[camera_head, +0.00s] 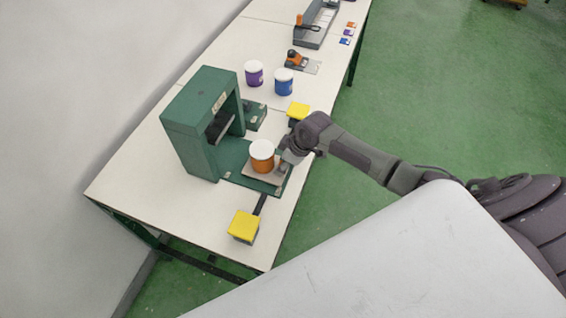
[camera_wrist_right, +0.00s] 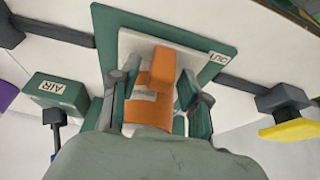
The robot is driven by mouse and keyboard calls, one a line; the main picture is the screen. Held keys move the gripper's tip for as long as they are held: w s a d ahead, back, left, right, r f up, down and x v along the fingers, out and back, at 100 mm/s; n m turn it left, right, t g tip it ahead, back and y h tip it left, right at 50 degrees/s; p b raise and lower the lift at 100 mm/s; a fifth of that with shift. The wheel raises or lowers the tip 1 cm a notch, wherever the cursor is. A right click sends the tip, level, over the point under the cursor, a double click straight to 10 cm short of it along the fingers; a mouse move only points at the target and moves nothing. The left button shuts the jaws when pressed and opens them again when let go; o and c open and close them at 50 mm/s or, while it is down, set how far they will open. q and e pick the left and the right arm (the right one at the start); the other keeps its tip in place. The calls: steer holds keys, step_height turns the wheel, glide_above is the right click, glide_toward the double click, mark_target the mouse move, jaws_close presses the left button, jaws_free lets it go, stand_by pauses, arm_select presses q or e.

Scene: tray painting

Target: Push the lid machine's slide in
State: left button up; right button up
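The lid machine (camera_head: 187,115) is a green frame with an opening, standing on the white table. Its slide (camera_head: 234,178) is a green plate reaching out of the opening toward the table's front edge. An orange can (camera_head: 263,166) with a white top stands upright on the slide's pale board. My right gripper (camera_head: 285,162) is low at the outer end of the slide, just right of the can. In the right wrist view its fingers (camera_wrist_right: 155,105) are spread, with orange surfaces between them; contact is unclear. The slide's "LID" label (camera_wrist_right: 216,57) shows there. My left gripper is out of view.
Yellow pads stand in front (camera_head: 244,225) and behind (camera_head: 298,111) the slide. A green box labelled "AIR" (camera_wrist_right: 57,95) is beside it. Purple (camera_head: 254,73) and blue (camera_head: 284,81) cans stand farther back, near a grey tray (camera_head: 316,25).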

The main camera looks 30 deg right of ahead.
jaws_close()
steer(key=w+a+b, duration=0.2)
steer(key=w+a, duration=0.2)
steer(key=w+a+b, duration=0.2)
steer(key=w+a, duration=0.2)
steer(key=w, duration=0.1)
steer(key=shift+w+a+f, duration=0.1)
steer(key=shift+w+f, duration=0.05)
steer(key=shift+w+a, duration=0.25)
steer(key=shift+o, duration=1.2)
jaws_free()
steer(key=shift+d+r, duration=0.1)
steer(key=shift+r, duration=0.15)
